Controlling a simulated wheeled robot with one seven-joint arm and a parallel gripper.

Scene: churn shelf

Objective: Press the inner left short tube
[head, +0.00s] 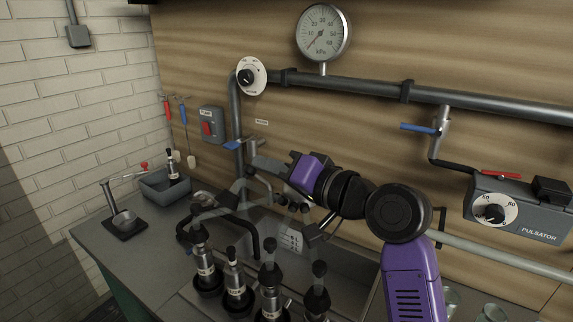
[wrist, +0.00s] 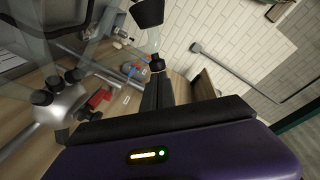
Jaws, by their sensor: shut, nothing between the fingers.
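I cannot tell for certain which is the inner left short tube. My gripper (head: 258,163) points left, over the claw; its jaws are shut and empty. In the wrist view its dark fingers (wrist: 157,75) are together. A silver body with several black stubs (wrist: 60,105) lies left of the fingers there. Contact between fingertips and any tube cannot be made out.
Several teat cups (head: 235,278) stand upright along the front of the counter. A pipe (head: 360,85) with a gauge (head: 324,32) runs along the wall; the pulsator (head: 515,208) is at the right.

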